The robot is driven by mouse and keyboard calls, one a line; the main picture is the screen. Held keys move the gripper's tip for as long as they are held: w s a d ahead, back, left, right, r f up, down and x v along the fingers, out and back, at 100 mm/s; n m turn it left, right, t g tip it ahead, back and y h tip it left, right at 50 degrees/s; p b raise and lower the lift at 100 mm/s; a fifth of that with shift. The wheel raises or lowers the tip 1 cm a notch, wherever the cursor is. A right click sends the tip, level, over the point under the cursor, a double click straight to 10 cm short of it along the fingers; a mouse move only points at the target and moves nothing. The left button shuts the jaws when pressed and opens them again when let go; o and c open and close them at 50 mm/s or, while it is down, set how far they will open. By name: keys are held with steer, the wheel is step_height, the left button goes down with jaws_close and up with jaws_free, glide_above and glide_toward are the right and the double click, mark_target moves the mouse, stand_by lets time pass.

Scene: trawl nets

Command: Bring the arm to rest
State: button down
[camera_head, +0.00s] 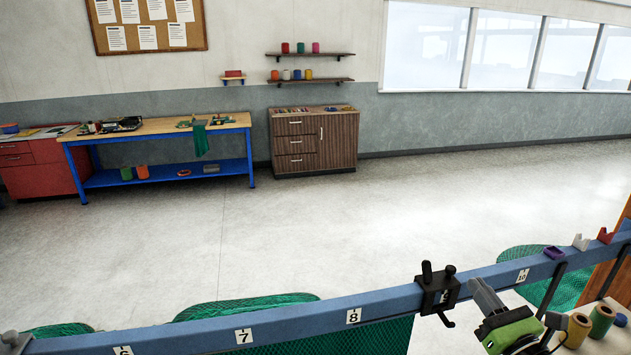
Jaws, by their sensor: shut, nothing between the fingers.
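My gripper (477,285) shows at the lower right, with grey fingers and a green and black body. Its fingers are together, with nothing seen between them, and point up and left. They overlap the blue rail (300,322) in the picture, just right of a black clamp (437,291) on that rail. I cannot tell whether they touch the rail. The rest of my arm is mostly out of the frame at the bottom.
Green netting (245,306) hangs by the rail. Spools, including a green one (601,320), stand at the lower right; small coloured holders sit near the rail's right end. A blue workbench (160,128) and brown cabinet (314,141) stand far back. The floor between is clear.

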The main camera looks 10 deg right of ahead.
steer(key=a+f+n+g+y+b, duration=0.25)
steer(key=a+f+n+g, duration=0.4)
steer(key=a+n, duration=0.5)
steer(key=a+f+n+g+y+b, duration=0.1)
steer(key=a+f+n+g+y, duration=0.2)
steer(key=a+f+n+g, duration=0.6)
steer(key=s+a+r+n+h+b, duration=0.1)
steer(key=s+a+r+n+h, duration=0.1)
steer(key=s+n, duration=0.5)
steer(key=s+a+r+n+h+b, duration=0.2)
steer(key=s+r+n+h, duration=0.2)
steer(key=s, duration=0.7)
step_height(320, 180, up, 3)
steer(key=n, duration=0.3)
steer(key=shift+a+f+n+t, duration=0.15)
steer(key=shift+f+n+t, duration=0.05)
steer(key=shift+n+t, duration=0.15)
